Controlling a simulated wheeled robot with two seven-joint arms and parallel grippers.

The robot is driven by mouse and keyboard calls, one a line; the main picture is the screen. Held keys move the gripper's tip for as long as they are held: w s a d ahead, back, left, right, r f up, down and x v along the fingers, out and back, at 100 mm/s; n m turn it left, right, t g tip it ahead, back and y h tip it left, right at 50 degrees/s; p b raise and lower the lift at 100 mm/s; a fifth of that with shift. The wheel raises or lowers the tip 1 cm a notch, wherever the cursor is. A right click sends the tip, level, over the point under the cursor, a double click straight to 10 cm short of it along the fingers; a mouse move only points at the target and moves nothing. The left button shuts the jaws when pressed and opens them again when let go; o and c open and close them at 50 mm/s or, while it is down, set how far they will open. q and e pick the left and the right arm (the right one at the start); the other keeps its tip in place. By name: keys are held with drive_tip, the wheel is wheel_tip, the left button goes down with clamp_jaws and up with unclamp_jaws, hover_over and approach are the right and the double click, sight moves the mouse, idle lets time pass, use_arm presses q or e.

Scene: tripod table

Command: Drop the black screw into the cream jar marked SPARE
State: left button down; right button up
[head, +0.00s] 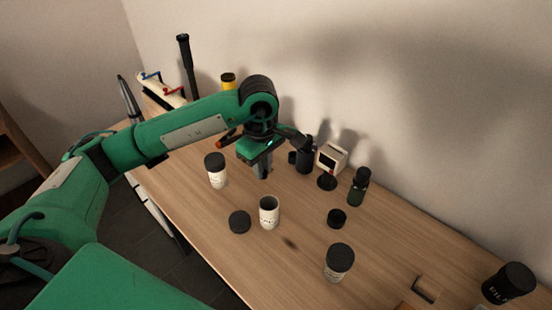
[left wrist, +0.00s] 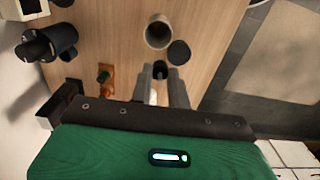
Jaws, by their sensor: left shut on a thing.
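My left gripper (head: 262,174) hangs above the table, behind the open cream jar (head: 269,213). In the left wrist view its fingers (left wrist: 162,86) are shut on a small dark thing, seemingly the black screw (left wrist: 160,69). The screw cannot be made out in the head view. The open cream jar stands upright with its mouth bare; it also shows in the left wrist view (left wrist: 158,33), just beyond the fingertips. Its label is too small to read surely. A black lid (head: 240,222) lies on the table beside it. My right gripper is not in view.
Lidded cream jars stand left (head: 216,171) and front right (head: 339,262) of the open jar. A black round piece (head: 337,218), a dark bottle (head: 358,187) and a small cream box (head: 332,158) stand to the right. A dark FILM jar (head: 508,283) stands far right.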

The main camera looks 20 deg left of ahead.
use_arm(q)
drive_tip(key=shift+w+a, duration=0.1)
drive_tip(key=shift+a, duration=0.2)
drive_tip(key=shift+f, duration=0.1)
wheel_tip(320, 180, down, 6)
drive_tip(key=shift+r+b, duration=0.15)
drive_tip(key=shift+b, duration=0.75)
drive_tip(key=c, duration=1.3)
unclamp_jaws()
drive_tip(key=shift+r, duration=0.15)
